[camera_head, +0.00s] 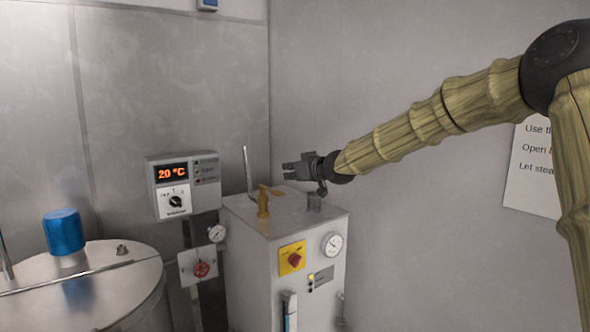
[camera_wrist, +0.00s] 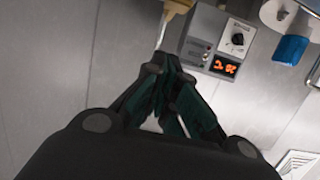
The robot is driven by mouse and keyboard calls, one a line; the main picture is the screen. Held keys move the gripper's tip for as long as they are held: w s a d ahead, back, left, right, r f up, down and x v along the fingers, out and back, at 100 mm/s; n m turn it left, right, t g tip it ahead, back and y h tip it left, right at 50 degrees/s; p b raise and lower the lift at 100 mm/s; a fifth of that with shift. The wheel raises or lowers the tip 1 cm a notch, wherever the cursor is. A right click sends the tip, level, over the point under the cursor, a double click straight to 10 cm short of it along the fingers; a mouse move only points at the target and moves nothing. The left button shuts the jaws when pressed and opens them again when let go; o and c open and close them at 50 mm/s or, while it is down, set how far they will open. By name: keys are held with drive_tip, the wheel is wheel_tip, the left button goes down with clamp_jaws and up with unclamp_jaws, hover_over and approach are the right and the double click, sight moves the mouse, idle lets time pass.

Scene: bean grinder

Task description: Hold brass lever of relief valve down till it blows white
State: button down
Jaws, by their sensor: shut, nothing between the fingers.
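The relief valve (camera_head: 262,206) is a brass-yellow fitting standing on top of the grey boiler cabinet. Its brass lever (camera_head: 272,190) sticks out to the right at its top. No white steam shows at the valve. My gripper (camera_head: 286,171) is shut and empty, pointing left, and appears above and slightly right of the lever, apart from it. In the wrist view my closed fingers (camera_wrist: 163,64) point up the picture, and part of a brass-yellow piece (camera_wrist: 177,10) shows beyond them at the top edge.
The boiler cabinet (camera_head: 244,278) carries a yellow-and-red switch (camera_head: 293,257) and a gauge (camera_head: 333,244). A thin upright pipe (camera_head: 247,170) stands behind the valve. A control box (camera_head: 184,184) reads 20 °C. A steel vessel (camera_head: 120,290) with a blue cap (camera_head: 63,231) stands left.

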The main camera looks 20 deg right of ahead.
drive_tip(key=p, duration=0.2)
hover_over(281, 193)
drive_tip(key=shift+s+f, duration=0.25)
drive_tip(key=shift+f, duration=0.3)
wheel_tip(281, 193, down, 2)
drive_tip(key=shift+w+f+p, duration=0.1)
drive_tip(key=shift+p, duration=0.2)
drive_tip(key=shift+f, duration=1)
